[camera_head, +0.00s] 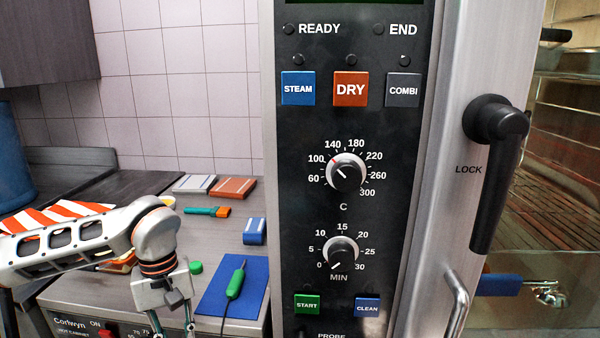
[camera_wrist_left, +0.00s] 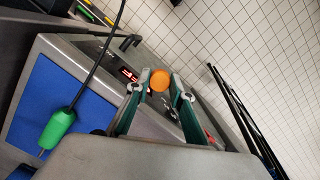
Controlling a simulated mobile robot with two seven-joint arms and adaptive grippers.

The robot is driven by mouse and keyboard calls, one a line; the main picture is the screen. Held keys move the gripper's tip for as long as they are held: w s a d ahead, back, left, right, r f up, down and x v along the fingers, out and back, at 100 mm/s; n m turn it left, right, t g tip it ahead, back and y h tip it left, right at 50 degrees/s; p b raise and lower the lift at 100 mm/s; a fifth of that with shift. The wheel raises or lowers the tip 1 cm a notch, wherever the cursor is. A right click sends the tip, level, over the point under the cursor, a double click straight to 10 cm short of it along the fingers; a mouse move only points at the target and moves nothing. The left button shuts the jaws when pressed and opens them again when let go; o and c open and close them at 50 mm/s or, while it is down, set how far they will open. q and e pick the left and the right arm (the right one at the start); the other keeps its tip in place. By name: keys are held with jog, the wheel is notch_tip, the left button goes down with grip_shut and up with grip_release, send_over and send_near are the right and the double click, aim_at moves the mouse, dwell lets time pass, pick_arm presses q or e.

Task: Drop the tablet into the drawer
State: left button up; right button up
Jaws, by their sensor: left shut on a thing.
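An orange round tablet (camera_wrist_left: 160,80) sits between the fingertips of my left gripper (camera_wrist_left: 159,82) in the left wrist view. The gripper is shut on it and holds it in the air. In the head view my left gripper (camera_head: 175,331) points down at the lower edge, in front of the cabinet counter; its fingertips and the tablet are out of that picture. I cannot make out a drawer in either view. My right gripper is not in view.
An oven control panel (camera_head: 380,225) with a black lock handle (camera_head: 497,170) stands to the right of my left arm. On the counter lie a blue mat (camera_head: 215,300) with a green-handled corded probe (camera_head: 236,283), a small green round thing (camera_head: 196,268) and a blue block (camera_head: 255,232).

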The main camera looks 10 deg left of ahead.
pick_arm(q)
jog(key=d+r+m+p, duration=0.1)
jog(key=d+r+m, duration=0.1)
jog(key=d+m, duration=0.5)
jog(key=shift+w+d+r+y, duration=0.25)
jog(key=shift+w+d+y, duration=0.15)
jog(key=shift+d, duration=0.25)
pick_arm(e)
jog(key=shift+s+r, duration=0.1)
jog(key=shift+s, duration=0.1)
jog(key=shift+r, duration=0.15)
